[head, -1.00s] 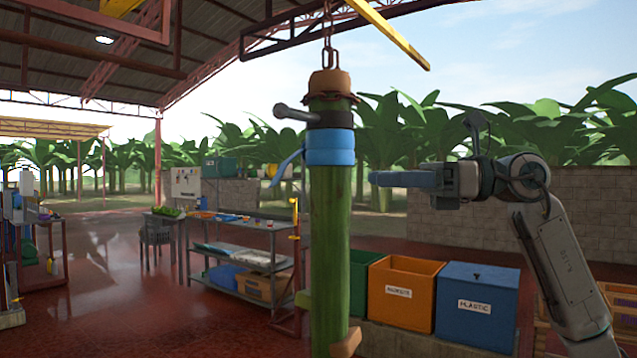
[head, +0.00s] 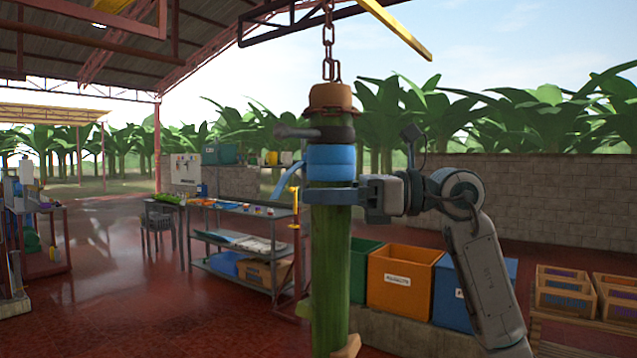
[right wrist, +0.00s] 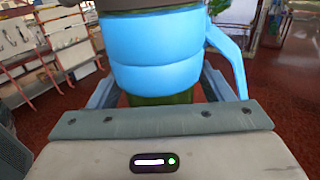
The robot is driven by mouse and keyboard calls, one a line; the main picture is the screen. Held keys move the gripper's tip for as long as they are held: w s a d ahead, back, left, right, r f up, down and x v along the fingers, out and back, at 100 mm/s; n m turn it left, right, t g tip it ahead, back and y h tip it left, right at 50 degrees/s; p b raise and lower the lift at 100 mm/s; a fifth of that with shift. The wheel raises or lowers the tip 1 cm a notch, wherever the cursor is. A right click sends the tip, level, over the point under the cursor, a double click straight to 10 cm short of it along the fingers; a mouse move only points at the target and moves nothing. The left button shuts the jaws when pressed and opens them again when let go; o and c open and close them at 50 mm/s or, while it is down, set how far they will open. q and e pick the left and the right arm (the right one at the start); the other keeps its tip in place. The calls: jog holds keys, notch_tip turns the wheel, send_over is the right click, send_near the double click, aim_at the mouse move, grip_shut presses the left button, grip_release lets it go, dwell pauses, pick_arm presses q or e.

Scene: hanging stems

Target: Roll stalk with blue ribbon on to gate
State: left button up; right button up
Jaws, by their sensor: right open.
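The green stalk (head: 331,265) hangs upright from a rusty chain (head: 328,40) in the middle of the head view. A blue ribbon (head: 331,163) is wrapped around its upper part, with a loose tail at the left. A dark band with a grey handle (head: 298,132) sits just above the ribbon. My right gripper (head: 325,196) is open, with its fingers around the stalk just below the ribbon. In the right wrist view the ribbon (right wrist: 160,55) fills the space ahead, with the fingers to either side of the stalk. My left gripper is not in view. I cannot make out a gate for certain.
An orange bin (head: 401,280) and a blue bin (head: 455,295) stand behind the stalk at the right, near wooden crates (head: 565,290). A metal shelf (head: 245,245) stands at the left. The red floor (head: 120,290) at the left is mostly clear.

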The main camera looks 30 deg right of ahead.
jog(key=shift+w+a, duration=0.3)
jog(key=shift+a, duration=0.1)
jog(key=c, duration=1.3)
jog(key=shift+c, duration=0.2)
